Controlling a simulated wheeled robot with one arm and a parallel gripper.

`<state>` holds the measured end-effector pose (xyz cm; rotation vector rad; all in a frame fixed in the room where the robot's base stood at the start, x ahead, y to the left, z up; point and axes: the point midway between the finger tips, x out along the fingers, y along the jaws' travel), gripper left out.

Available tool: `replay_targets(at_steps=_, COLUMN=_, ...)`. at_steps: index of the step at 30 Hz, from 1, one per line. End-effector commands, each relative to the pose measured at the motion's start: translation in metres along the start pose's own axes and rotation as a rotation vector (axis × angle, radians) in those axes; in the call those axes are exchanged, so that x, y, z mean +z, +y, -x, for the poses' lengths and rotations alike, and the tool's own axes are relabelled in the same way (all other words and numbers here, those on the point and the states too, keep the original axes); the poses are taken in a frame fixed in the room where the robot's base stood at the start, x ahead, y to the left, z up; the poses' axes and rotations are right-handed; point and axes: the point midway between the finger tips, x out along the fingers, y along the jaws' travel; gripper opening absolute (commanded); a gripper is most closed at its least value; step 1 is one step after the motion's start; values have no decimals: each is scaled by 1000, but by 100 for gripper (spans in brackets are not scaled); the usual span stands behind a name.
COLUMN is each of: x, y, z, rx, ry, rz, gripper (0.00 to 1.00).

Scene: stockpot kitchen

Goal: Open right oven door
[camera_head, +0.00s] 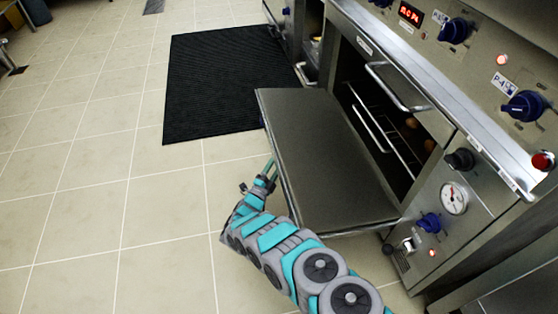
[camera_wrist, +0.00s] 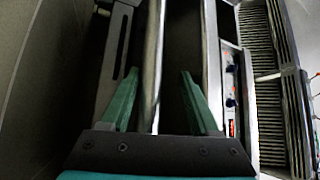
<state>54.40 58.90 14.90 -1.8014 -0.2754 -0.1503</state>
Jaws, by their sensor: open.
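The oven door (camera_head: 325,160) on the right-hand oven is folded down, roughly level, with its inner metal face up. The oven cavity (camera_head: 375,115) behind it is exposed, with wire racks inside. My gripper (camera_head: 267,172) is at the door's outer left edge, low beside it. In the wrist view my gripper (camera_wrist: 159,75) has its two teal fingers apart. A long metal bar (camera_wrist: 153,50), apparently the door handle, runs between them, nearer the left finger. Whether a finger touches it cannot be told.
A control panel with a gauge (camera_head: 454,198) and blue knobs is right of the cavity. A black mat (camera_head: 225,80) lies on the tiled floor beyond the door. The floor (camera_head: 70,200) to the left is clear.

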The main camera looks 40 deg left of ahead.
Motion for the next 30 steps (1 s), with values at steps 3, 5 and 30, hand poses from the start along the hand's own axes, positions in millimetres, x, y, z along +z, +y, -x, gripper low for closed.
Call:
replay_targets(at_steps=3, x=-1, y=-1, z=19, rx=1, ry=-1, rz=2, gripper=63)
replay_targets(at_steps=5, x=-1, y=0, z=29, rx=2, ry=-2, rz=2, gripper=63)
replay_targets(at_steps=30, x=-1, y=2, z=66, rx=3, ry=2, rz=2, gripper=63)
